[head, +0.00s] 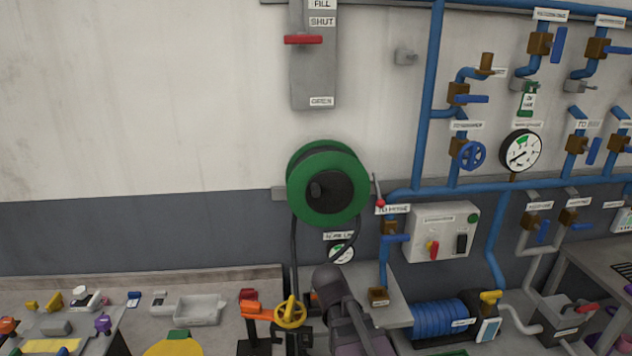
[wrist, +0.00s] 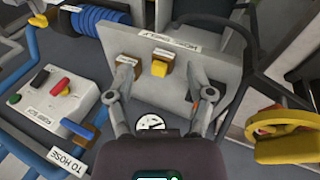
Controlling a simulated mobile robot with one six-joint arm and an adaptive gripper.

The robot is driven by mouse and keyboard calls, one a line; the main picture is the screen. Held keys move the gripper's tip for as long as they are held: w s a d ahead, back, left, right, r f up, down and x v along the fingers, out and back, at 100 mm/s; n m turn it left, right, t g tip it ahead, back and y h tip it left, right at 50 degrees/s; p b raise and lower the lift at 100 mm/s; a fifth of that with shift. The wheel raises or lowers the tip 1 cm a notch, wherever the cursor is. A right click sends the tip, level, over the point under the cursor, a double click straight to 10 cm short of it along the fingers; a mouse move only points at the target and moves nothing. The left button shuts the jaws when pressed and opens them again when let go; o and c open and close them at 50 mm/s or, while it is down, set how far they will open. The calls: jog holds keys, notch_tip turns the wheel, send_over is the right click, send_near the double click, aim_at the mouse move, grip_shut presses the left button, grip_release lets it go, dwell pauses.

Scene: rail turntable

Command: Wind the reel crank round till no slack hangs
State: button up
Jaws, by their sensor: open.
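The green reel (head: 352,168) is mounted on the wall in the middle of the head view. Black hose (head: 294,250) hangs below the reel, with another length curving down at the right. My arm rises from the bottom of the head view below the reel; its fingers cannot be made out there. In the wrist view my gripper (wrist: 166,82) is open and empty, its fingers apart over a grey bench with a yellow knob. The reel is not clear in the wrist view.
A red-tipped lever (head: 380,203) is close at the reel's right. Blue pipes and a grey control box (head: 440,232) stand further right. A grey lever housing (head: 312,75) is above. The wall at left is clear.

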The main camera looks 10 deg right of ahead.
jog(key=w+a+r+n+t+h+p, duration=0.1)
jog(key=w+a+r+t+h+p, duration=0.2)
jog(key=r, duration=0.4)
jog(key=w+a+r+n+t+h+p, duration=0.1)
jog(key=w+a+r+n+h+p, duration=0.15)
jog(key=w+r, duration=0.35)
jog(key=n+t+h+p, duration=0.2)
jog(key=n+t+p, duration=0.1)
jog(key=t+p, duration=0.3)
send_near(316, 191)
jog(key=a, duration=0.2)
jog(key=shift+s+a+f, duration=0.15)
jog(key=shift+s, duration=0.35)
jog(key=b+x, duration=0.1)
jog(key=x, duration=1.3)
jog(key=shift+a, duration=0.1)
grip_shut()
